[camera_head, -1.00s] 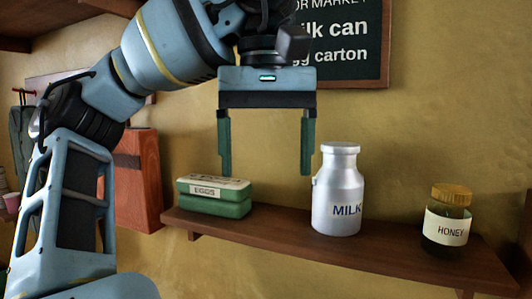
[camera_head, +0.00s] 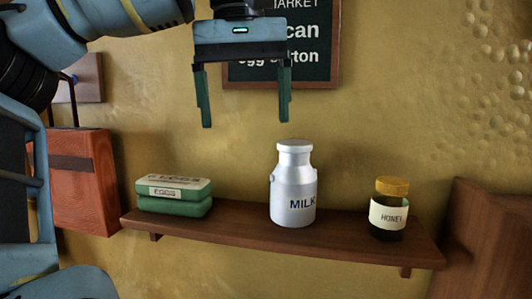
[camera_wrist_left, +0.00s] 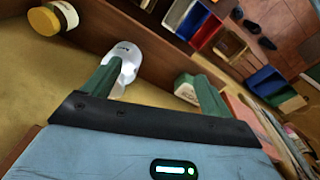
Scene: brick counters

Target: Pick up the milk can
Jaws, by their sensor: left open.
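The silver milk can (camera_head: 294,187), lettered MILK, stands upright on a wooden wall shelf, between an egg carton and a honey jar. My left gripper (camera_head: 245,122) is open and empty, its two green fingers pointing down. In the head view it shows above the shelf, a little left of the can and higher than its lid. In the left wrist view the can (camera_wrist_left: 127,66) shows just beyond one finger (camera_wrist_left: 103,80), which hides part of it. My right gripper is not in view.
The shelf (camera_head: 345,230) also holds a green egg carton (camera_head: 175,196) at its left and a honey jar (camera_head: 388,210) at its right. A dark sign (camera_head: 310,68) hangs on the wall behind. A reddish wooden board (camera_head: 85,185) is at the left.

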